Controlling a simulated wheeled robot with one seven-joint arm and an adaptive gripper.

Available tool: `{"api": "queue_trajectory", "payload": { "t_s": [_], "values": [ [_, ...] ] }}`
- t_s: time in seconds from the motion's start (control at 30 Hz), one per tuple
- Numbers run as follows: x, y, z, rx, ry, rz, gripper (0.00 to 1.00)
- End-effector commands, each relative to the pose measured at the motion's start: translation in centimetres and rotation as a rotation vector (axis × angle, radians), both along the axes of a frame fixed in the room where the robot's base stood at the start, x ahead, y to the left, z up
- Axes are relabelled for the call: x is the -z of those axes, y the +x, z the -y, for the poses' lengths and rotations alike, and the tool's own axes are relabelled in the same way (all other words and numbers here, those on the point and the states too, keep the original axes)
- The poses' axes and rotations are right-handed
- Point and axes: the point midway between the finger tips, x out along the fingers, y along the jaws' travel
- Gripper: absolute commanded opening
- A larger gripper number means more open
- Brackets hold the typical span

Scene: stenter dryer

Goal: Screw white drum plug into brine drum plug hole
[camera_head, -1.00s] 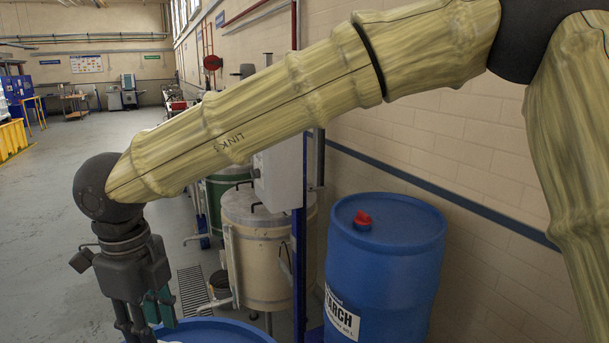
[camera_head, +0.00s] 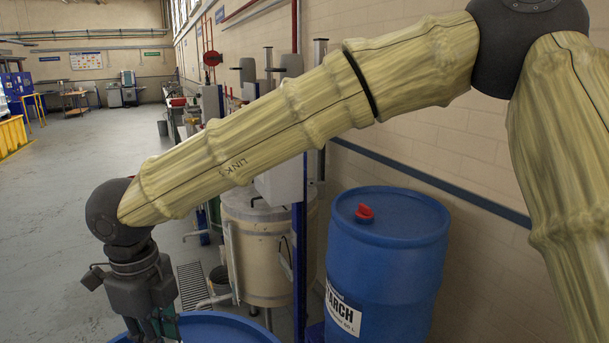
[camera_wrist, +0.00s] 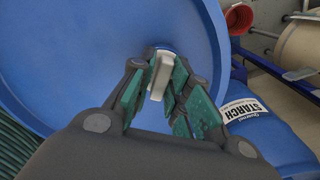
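The brine drum is the blue drum (camera_head: 225,325) at the bottom of the head view, mostly cut off. Its blue lid (camera_wrist: 60,55) fills the upper left of the wrist view. The white plug (camera_wrist: 161,76) stands up at the lid near its rim, with a pale round part (camera_wrist: 165,53) behind it. Whether the plug is seated in the hole is hidden. My gripper (camera_wrist: 159,80) has its teal-padded fingers on both sides of the plug; I cannot tell whether they press on it. In the head view my gripper (camera_head: 152,328) is over the drum, its fingertips cut off.
A second blue drum (camera_head: 385,265) with a red cap (camera_head: 364,212) and a starch label stands at the right, by the wall. A cream tank (camera_head: 262,250) and a blue post (camera_head: 299,250) stand behind the brine drum. The floor at the left is open.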

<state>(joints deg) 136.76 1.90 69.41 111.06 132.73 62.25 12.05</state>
Motion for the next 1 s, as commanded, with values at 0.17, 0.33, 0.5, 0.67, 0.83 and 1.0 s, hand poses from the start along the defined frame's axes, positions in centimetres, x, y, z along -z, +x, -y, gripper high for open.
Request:
{"api": "queue_trajectory", "payload": {
  "t_s": [0.17, 0.33, 0.5, 0.67, 0.83, 1.0],
  "values": [
    [0.05, 0.00, 0.00, 0.000, 0.000, -0.001, 0.00],
    [-0.08, 0.04, 0.05, 0.051, -0.001, 0.000, 0.00],
    [-0.11, 0.09, 0.07, 0.208, 0.000, 0.000, 0.00],
    [0.00, 0.16, 0.16, 0.356, -0.001, 0.000, 0.00],
    [0.08, 0.20, 0.17, 0.444, 0.001, -0.001, 0.00],
    [0.13, 0.21, 0.17, 0.452, 0.001, -0.001, 0.00]
  ]
}}
